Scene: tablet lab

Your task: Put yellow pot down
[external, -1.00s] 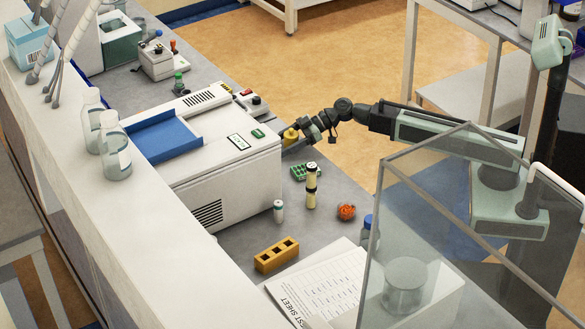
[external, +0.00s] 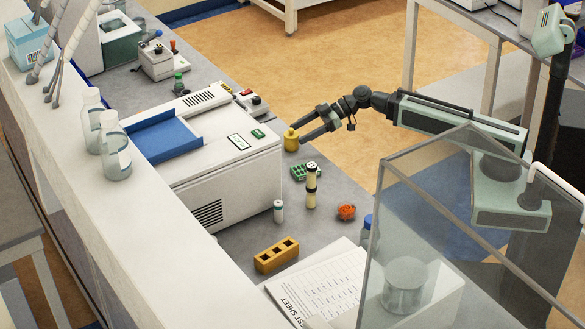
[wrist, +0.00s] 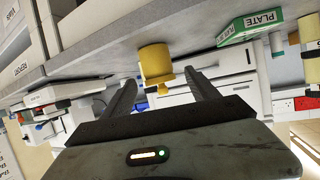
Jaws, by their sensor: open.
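The yellow pot (external: 291,141) stands upright on the grey bench, close to the right side of the large white machine. My gripper (external: 303,136) is just to the right of it, with its two dark fingers spread and nothing between them. The wrist view is upside down and shows the pot (wrist: 155,62) with its base on the bench surface at the top. There it lies just beyond the gap between my open fingers (wrist: 163,82), apparently clear of them.
The white machine (external: 235,170) stands left of the pot. A green rack (external: 300,172), a dark-banded vial (external: 311,188), a small white vial (external: 278,211), an orange item (external: 346,211) and a yellow block (external: 276,254) are nearer the camera. A clear enclosure (external: 440,230) stands at right.

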